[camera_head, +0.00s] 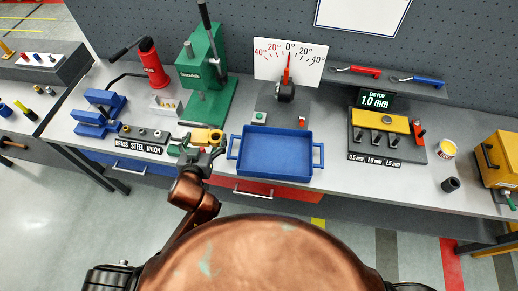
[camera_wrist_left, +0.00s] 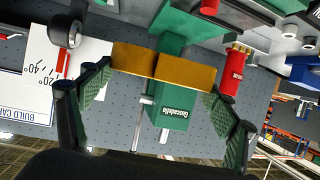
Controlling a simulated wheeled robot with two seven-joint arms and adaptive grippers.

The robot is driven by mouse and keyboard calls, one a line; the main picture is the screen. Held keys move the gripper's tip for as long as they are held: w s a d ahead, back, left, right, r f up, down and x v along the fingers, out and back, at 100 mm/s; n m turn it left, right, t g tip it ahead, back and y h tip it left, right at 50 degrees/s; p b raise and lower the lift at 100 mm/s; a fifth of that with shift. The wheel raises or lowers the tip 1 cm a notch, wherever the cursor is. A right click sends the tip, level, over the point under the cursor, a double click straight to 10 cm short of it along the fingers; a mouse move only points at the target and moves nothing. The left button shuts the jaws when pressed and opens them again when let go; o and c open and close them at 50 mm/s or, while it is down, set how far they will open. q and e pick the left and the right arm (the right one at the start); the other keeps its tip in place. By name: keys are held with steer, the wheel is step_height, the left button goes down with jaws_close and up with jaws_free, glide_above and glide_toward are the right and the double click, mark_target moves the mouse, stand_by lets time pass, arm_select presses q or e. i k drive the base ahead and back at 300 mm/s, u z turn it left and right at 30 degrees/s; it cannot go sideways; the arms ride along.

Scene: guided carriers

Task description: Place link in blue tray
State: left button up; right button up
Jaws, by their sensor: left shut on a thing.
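The yellow link (camera_head: 207,136) is at the left side of the blue tray, near the green press. My left gripper (camera_head: 197,152) is shut on it; the fingers partly hide it in the head view. In the left wrist view the link (camera_wrist_left: 135,58) spans the space between the two green-padded fingers of my left gripper (camera_wrist_left: 155,98). The blue tray (camera_head: 275,155) lies on the grey bench, empty, with a handle at each short side. My right gripper is not in view.
The green press (camera_head: 203,75) stands behind the link, with a red tool (camera_head: 152,62) beside it. A dial gauge (camera_head: 287,75) stands behind the tray. A labelled strip with small bushings (camera_head: 143,138) lies left. A gauge block (camera_head: 385,140) sits right of the tray.

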mark_target(275, 155)
steer(key=u, duration=2.75)
steer(key=k, duration=1.3)
steer(key=z, duration=2.35)
